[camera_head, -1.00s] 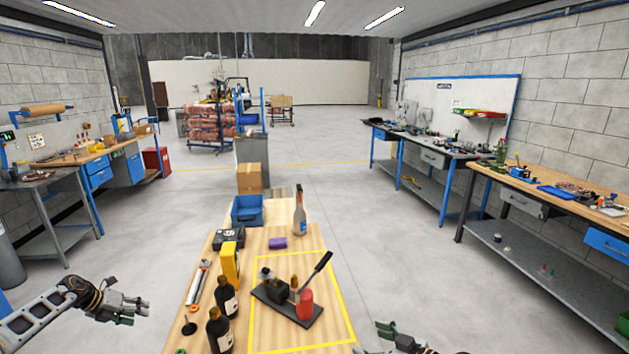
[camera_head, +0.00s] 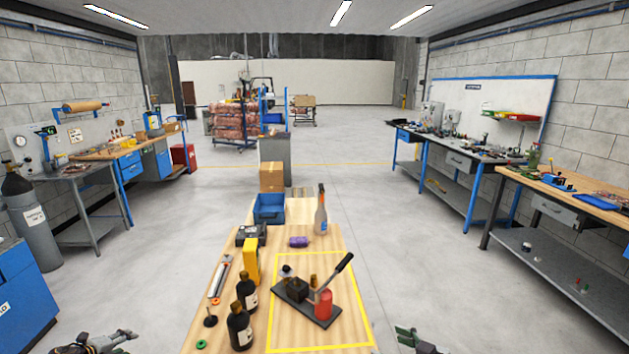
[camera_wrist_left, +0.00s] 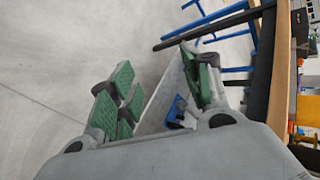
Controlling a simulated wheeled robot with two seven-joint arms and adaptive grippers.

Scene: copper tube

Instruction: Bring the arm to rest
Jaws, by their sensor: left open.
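My left gripper (camera_head: 118,341) shows at the bottom left edge of the head view, over the floor left of the wooden table (camera_head: 200,340) and apart from it. In the left wrist view its green-padded fingers (camera_wrist_left: 160,88) are spread, with nothing between them but background. My right gripper (camera_head: 415,341) is partly visible at the bottom edge, right of the table; whether its fingers are apart is unclear. Most of both arms is out of the head view.
On the table, a black press with a lever (camera_head: 308,300) stands inside a yellow outline. Dark bottles (camera_head: 240,328), a yellow box (camera_head: 251,262), a clear bottle (camera_head: 320,212) and a blue bin (camera_head: 269,209) stand around it.

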